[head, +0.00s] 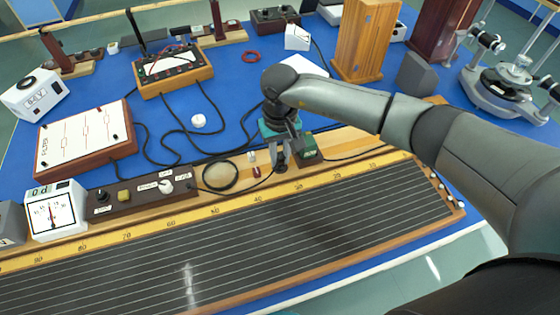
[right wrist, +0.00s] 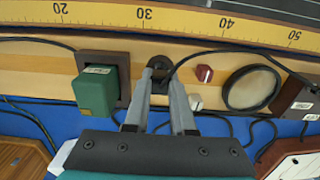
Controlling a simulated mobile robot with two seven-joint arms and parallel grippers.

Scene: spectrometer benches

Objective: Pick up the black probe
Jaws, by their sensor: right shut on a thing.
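The black probe (right wrist: 159,70) shows in the right wrist view as a small dark piece between my fingertips, over the wooden strip beside the scale. A black cable arcs away from it to the right. My right gripper (right wrist: 159,85) is shut on the probe, one grey finger on each side. In the head view my right gripper (head: 280,164) points down at the strip behind the dark wire board. The probe is mostly hidden there by the fingers. I cannot tell whether it is clear of the strip. My left gripper is not in view.
A green block (right wrist: 96,95) stands close beside my fingers. A red piece (right wrist: 204,73), a small white piece (right wrist: 196,102) and a round black ring (right wrist: 251,88) lie on the other side. The wire board (head: 220,245) fills the front; loose cables cross the blue bench.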

